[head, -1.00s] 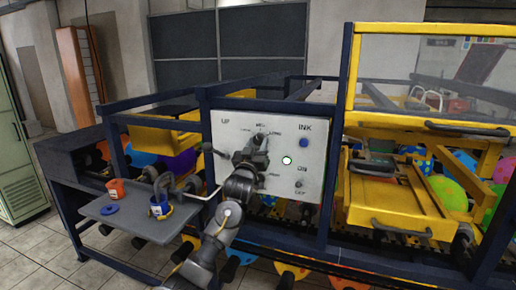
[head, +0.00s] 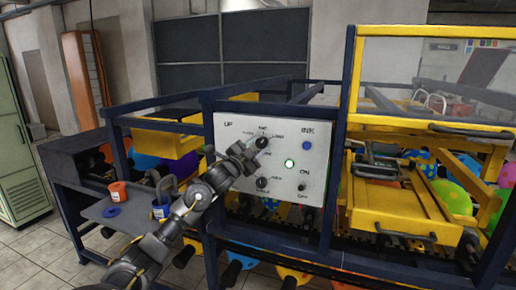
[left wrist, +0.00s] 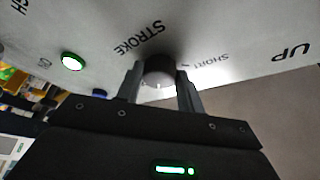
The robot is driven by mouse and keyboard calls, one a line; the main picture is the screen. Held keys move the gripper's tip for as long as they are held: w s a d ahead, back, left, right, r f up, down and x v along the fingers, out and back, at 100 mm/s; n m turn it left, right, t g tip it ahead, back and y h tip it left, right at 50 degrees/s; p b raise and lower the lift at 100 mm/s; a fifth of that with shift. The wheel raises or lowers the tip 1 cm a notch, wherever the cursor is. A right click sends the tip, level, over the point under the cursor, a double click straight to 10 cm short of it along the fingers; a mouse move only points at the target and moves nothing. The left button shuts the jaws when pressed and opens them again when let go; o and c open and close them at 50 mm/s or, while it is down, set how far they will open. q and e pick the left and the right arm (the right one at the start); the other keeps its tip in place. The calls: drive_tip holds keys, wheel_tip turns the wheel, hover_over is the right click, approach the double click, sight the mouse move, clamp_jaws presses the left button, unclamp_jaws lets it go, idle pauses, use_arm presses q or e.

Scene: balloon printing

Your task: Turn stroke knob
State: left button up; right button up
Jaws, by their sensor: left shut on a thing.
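The white control panel (head: 288,180) faces me in the middle of the head view. Its upper dark round knob (head: 263,142) is at the tip of my left gripper (head: 254,148). In the left wrist view the knob (left wrist: 158,70) sits between the two fingers, beside the printed words STROKE and SHORT. My left gripper is shut on the stroke knob, and its fingers hide part of the dial. The knob's exact pointing is hard to tell. My right gripper is not in view.
A lower dial (head: 262,183), a lit green button (head: 289,163), a blue button (head: 306,146) and a small switch (head: 301,186) share the panel. A side tray (head: 128,215) holds an orange cup (head: 119,191) and a blue cup (head: 160,209). Yellow machine frames stand to the right.

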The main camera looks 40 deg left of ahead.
use_arm(q)
drive_tip(key=m, duration=0.2)
drive_tip(key=m+g+h, duration=0.1)
drive_tip(key=m, duration=0.2)
drive_tip(key=shift+a+r+g, duration=0.1)
drive_tip(key=shift+r+g, duration=0.05)
drive_tip(key=shift+g, duration=0.15)
drive_tip(key=shift+m, duration=0.4)
drive_tip(key=o, duration=1)
